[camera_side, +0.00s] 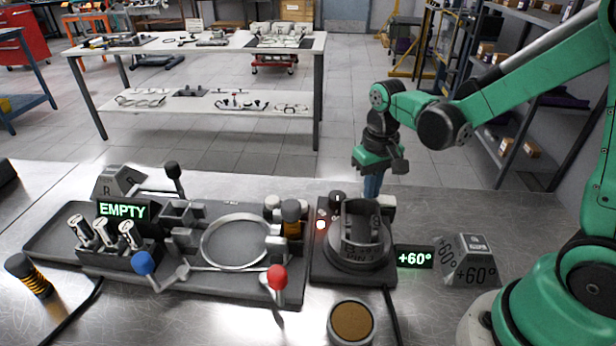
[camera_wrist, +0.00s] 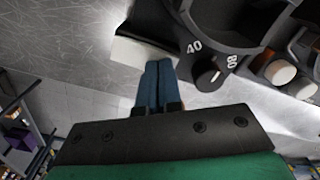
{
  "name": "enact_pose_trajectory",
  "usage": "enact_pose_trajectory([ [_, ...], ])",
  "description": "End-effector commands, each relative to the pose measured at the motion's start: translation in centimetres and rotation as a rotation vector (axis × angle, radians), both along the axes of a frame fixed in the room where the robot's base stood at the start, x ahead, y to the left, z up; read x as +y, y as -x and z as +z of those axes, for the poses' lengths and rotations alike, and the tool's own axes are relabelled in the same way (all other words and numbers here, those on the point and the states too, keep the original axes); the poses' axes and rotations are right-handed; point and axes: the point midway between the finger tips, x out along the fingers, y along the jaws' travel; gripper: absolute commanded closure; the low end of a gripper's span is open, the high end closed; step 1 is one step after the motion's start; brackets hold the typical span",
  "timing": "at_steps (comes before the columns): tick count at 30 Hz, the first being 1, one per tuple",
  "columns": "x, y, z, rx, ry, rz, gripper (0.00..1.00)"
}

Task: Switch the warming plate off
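The warming plate (camera_side: 318,268) is a dark square base with a round top, on which a dark ring-shaped part (camera_side: 362,228) stands. A small orange-red lamp (camera_side: 320,225) glows on it, and a display (camera_side: 414,258) beside it reads +60°. A black knob (camera_side: 337,198) sits at its back edge; in the wrist view the knob (camera_wrist: 207,76) has marks 40 and 80 around it. A pale block (camera_side: 388,203) is at the plate's back right corner. My gripper (camera_side: 372,188) has blue fingers, pressed together and empty, close to the pale block (camera_wrist: 140,50); contact is unclear.
Left of the plate stands a dark fixture (camera_side: 190,285) with a large ring (camera_side: 235,240), blue and red knobbed levers and an EMPTY display (camera_side: 123,211). A grey +60° block (camera_side: 468,262) stands to the right. A brown-topped cylinder (camera_side: 351,322) is in front.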

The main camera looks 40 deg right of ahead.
Motion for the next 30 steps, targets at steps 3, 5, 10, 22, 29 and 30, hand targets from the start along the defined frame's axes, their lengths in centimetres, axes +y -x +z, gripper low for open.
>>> enact_pose_trajectory([
  [3, 0.0, 0.0, -0.2, 0.000, 0.000, 0.000, 1.00],
  [5, 0.0, 0.0, -0.3, 0.000, 0.000, 0.000, 1.00],
  [10, 0.0, 0.0, 0.3, 0.000, 0.000, 0.000, 1.00],
  [22, 0.0, 0.0, 3.8, 0.000, 0.000, 0.000, 1.00],
  [29, 0.0, 0.0, 5.8, 0.000, 0.000, 0.000, 1.00],
  [30, 0.0, 0.0, 6.1, 0.000, 0.000, 0.000, 1.00],
])
